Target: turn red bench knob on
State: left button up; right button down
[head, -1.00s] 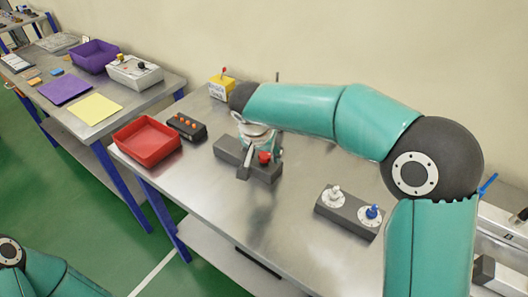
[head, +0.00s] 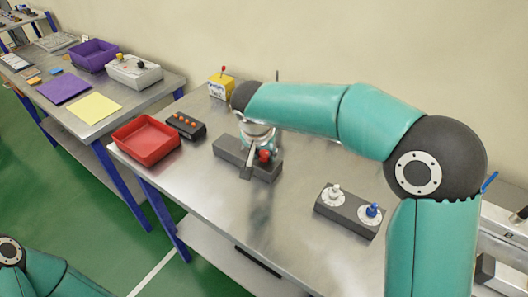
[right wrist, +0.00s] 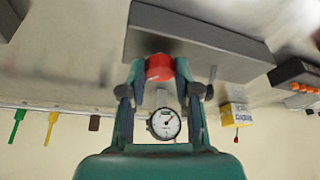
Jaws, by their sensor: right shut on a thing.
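The red bench knob (head: 264,155) sits on a dark grey block (head: 230,149) near the middle of the bench. In the right wrist view the red knob (right wrist: 158,64) is between the fingertips of my right gripper (right wrist: 159,73), which is shut on it. The dark block (right wrist: 195,40) shows behind the knob there. In the head view my right gripper (head: 262,148) comes down over the block and partly hides the knob. The left gripper is outside the frames; only part of my left arm shows at lower left.
A block with a white knob (head: 334,193) and a blue knob (head: 370,211) stands at the right. A red tray (head: 146,141), a black box with orange buttons (head: 186,126) and a yellow box (head: 221,88) stand left and behind. The bench's front middle is clear.

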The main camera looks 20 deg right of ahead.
jog(key=shift+n, duration=0.3)
jog(key=shift+d+n+t+y+b, duration=0.1)
jog(key=shift+n+t+y+b, duration=0.2)
jog(key=shift+n+y+b, duration=0.5)
jog(key=n, duration=0.3)
jog(key=shift+d+r, duration=0.1)
jog(key=shift+d, duration=0.05)
jog(key=n+y+p, duration=0.1)
jog(key=n, duration=0.1)
jog(key=shift+d+r+n, duration=0.1)
jog(key=shift+n, duration=0.2)
jog(key=n+y+p, duration=0.1)
jog(key=n, duration=0.1)
jog(key=n+y+p, duration=0.1)
jog(key=n, duration=0.1)
jog(key=shift+w+d+n+p, duration=0.1)
jog(key=shift+d+n+p, duration=0.1)
jog(key=shift+n+p, duration=0.15)
jog(key=shift+w+n+g+y+p, duration=0.1)
jog(key=shift+n+g+y+p, duration=0.35)
jog(key=shift+n, duration=0.8)
jog(key=shift+d+n+g+y, duration=0.1)
jog(key=shift+n+g+y, duration=0.25)
jog(key=shift+n, duration=0.85)
jog(key=shift+w, duration=0.1)
jog(key=c, duration=0.8)
grip_release()
